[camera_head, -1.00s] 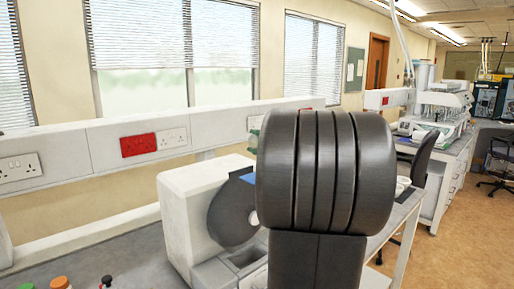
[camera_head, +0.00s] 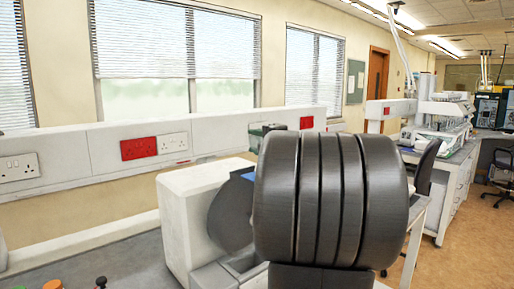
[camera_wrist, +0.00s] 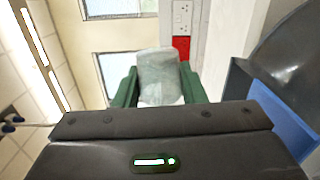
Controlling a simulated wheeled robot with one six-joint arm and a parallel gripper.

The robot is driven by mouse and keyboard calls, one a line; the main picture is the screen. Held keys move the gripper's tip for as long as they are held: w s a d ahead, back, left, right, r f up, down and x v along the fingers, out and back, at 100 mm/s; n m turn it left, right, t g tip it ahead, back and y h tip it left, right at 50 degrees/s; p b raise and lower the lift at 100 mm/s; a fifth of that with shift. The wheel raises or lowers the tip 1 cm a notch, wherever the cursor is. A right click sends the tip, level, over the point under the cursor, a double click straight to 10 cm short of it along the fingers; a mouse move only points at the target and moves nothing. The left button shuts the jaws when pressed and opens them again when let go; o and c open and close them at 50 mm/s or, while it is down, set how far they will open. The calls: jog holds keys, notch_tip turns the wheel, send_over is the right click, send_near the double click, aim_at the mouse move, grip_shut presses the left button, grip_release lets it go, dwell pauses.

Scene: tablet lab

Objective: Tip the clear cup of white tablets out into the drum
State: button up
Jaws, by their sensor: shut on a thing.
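The clear cup (camera_wrist: 158,72) is in the wrist view, between the green fingers of my gripper (camera_wrist: 158,90), which is shut on it. Something white shows low in the cup; single tablets cannot be made out. The room lies on its side in the wrist view, so my wrist is rolled and the cup looks well tilted. The drum (camera_head: 229,216) is a dark grey disc on a white machine, partly hidden by my arm in the head view. Its dark curved edge (camera_wrist: 292,48) is at the right of the wrist view, apart from the cup. The drum's inside is hidden.
The white machine body (camera_head: 178,225) stands on the grey bench (camera_head: 100,262). A blue part (camera_wrist: 282,118) adjoins the drum. Coloured caps (camera_head: 53,284) stand at the near left. A wall trunking with sockets (camera_head: 80,155) runs behind. My arm hides the middle right.

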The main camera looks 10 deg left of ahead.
jog(key=shift+s+a+f+n+b, duration=0.15)
jog(key=shift+s+n+b, duration=0.05)
jog(key=shift+n+b, duration=0.8)
jog(key=shift+s+a+n+b, duration=0.15)
jog(key=shift+n+b, duration=0.45)
jog(key=shift+b, duration=0.15)
jog(key=shift+s+a+n+b, duration=0.1)
jog(key=shift+s+n+b, duration=0.05)
jog(key=shift+n+b, duration=0.55)
jog(key=n+b, duration=0.1)
jog(key=b, duration=0.1)
jog(key=n+b, duration=0.1)
jog(key=n, duration=0.1)
jog(key=s+n+b, duration=0.1)
jog(key=b, duration=0.1)
jog(key=shift+a+f+n+b, duration=0.15)
jog(key=shift+a+n+b, duration=0.2)
jog(key=shift+a+n, duration=0.05)
jog(key=shift+n, duration=0.3)
jog(key=shift+r, duration=0.2)
